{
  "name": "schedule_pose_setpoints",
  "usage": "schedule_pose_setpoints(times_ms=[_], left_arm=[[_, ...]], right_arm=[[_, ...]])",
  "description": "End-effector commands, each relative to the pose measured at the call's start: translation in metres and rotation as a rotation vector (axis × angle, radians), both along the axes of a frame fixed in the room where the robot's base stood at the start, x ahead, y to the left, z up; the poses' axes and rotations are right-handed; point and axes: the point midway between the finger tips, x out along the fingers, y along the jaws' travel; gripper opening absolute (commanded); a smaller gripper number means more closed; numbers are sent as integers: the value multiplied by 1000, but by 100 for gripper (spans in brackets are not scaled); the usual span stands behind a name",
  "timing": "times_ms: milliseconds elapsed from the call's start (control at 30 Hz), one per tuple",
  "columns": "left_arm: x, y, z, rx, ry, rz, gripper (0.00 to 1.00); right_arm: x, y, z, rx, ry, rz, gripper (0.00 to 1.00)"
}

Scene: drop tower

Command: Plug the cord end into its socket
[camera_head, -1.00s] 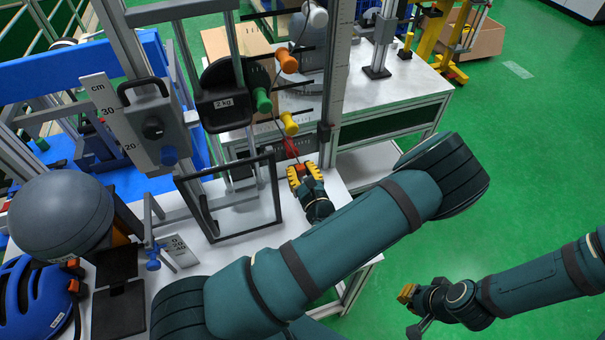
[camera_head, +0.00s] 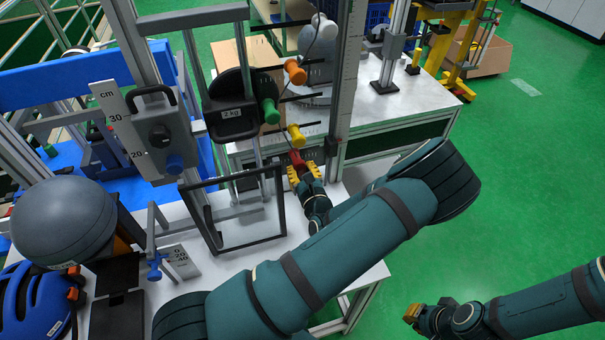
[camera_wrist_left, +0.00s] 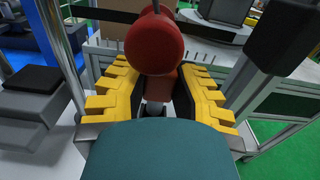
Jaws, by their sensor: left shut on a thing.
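My left gripper (camera_head: 303,172) has its yellow fingers shut on the cord end, a small red piece (camera_wrist_left: 161,85) that shows between them in the left wrist view. A larger red cylinder (camera_head: 297,158) sits right at the fingertips. In the left wrist view this red cylinder (camera_wrist_left: 153,44) is just beyond the held piece and partly covers it; I cannot tell whether they touch or are joined. A thin dark cord (camera_head: 282,130) hangs down toward the red cylinder. My right gripper (camera_head: 413,314) is at the lower right over the floor; its opening is unclear.
Yellow (camera_head: 296,134), green (camera_head: 270,111), orange (camera_head: 295,72) and white (camera_head: 324,27) knobs line the tower above. A black 2 kg weight (camera_head: 231,120) and a dark frame (camera_head: 243,246) stand left of my gripper. Green floor at right is open.

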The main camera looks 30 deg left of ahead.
Motion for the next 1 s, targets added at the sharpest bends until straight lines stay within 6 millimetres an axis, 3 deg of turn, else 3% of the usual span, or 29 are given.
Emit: schedule_pose_setpoints(times_ms=[400, 1000], left_arm=[[0, -1, -22, -2, 4, -2, 0], [0, -1, -25, -2, 4, -2, 0]], right_arm=[[2, 0, -12, -1, -6, -1, 0], [3, 0, -13, -1, -6, -1, 0]])
